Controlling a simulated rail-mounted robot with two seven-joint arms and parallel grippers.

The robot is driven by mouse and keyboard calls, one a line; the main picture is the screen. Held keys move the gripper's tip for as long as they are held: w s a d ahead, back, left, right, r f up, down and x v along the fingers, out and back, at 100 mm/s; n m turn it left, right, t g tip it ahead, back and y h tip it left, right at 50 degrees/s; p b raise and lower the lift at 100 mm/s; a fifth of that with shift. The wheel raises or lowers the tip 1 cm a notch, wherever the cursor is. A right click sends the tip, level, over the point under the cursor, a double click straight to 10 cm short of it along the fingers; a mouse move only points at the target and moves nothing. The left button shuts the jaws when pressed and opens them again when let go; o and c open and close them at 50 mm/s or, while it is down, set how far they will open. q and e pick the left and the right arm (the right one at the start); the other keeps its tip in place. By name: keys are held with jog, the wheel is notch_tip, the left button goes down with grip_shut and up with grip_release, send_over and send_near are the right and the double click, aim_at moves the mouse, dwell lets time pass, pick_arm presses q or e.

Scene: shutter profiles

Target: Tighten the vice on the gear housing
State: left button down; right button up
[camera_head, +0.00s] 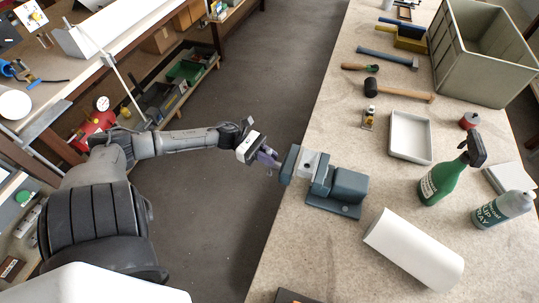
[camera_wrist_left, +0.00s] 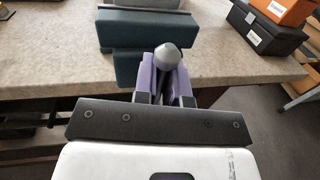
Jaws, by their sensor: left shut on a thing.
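The dark blue-grey vice (camera_head: 348,186) stands at the left edge of the right-hand bench. A light grey block, seemingly the gear housing (camera_head: 309,162), sits between its jaws. I cannot tell how tightly the jaws press on it. My left gripper (camera_head: 270,159) is at the vice's aisle-side end, with its purple fingers shut on the vice handle. In the left wrist view the handle's round grey end (camera_wrist_left: 167,57) shows between the fingers, in front of the vice (camera_wrist_left: 145,29). The rest of the handle is mostly hidden by the gripper. My right gripper is not in view.
A white roll (camera_head: 414,250) lies in front of the vice. A green spray bottle (camera_head: 444,184) and a shallow white tray (camera_head: 410,137) stand to its right. A mallet (camera_head: 397,90) and a large grey crate (camera_head: 484,52) are farther back. The aisle floor (camera_head: 262,75) is clear.

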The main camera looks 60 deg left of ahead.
pick_arm(q)
jog(key=shift+s+d+m, duration=0.2)
jog(key=shift+m, duration=0.5)
jog(key=shift+s+d+f+m, duration=0.15)
jog(key=shift+s+d+m, duration=0.05)
jog(key=shift+m, duration=0.5)
jog(key=m+b, duration=0.1)
jog(key=m+y, duration=0.1)
jog(key=s+d+m+b, duration=0.1)
jog(key=shift+f+m+b, duration=0.3)
jog(key=shift+f, duration=0.05)
jog(key=c, duration=1.3)
grip_release()
jog(key=shift+a, duration=0.1)
jog(key=shift+o, duration=0.5)
